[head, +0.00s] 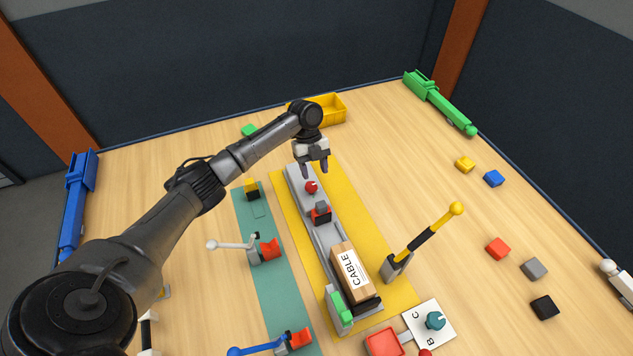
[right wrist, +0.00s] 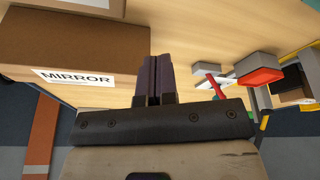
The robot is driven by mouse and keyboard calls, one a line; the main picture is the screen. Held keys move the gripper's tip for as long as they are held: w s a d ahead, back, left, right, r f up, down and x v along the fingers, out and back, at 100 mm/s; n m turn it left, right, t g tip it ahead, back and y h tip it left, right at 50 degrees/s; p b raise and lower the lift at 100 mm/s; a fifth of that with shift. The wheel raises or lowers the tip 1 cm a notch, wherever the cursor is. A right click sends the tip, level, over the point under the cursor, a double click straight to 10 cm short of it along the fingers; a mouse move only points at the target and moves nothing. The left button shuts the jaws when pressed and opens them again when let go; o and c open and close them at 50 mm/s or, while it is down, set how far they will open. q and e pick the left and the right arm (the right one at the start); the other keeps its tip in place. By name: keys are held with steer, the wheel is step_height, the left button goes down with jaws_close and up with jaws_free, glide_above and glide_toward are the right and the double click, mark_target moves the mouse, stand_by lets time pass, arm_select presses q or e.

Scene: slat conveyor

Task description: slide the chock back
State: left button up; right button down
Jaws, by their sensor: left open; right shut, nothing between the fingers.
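A grey slat conveyor (head: 325,234) runs along a yellow mat. A red knob (head: 311,187) stands near the conveyor's far end. A brown box marked CABLE (head: 351,270) rests on the near part. My left gripper (head: 317,171) points down, open and empty, above the far end near the red knob. My right gripper (right wrist: 158,80) is shut and empty in the right wrist view, beside a cardboard box marked MIRROR (right wrist: 75,55).
A yellow-topped lever (head: 430,235) stands right of the conveyor. A green block (head: 340,306) is at its near end. A teal mat (head: 272,290) with white-handled and blue-handled levers lies left. A yellow bin (head: 330,107) is behind. Loose coloured blocks lie on the right.

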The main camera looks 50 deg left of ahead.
arm_select(q)
steer(key=shift+v, duration=1.15)
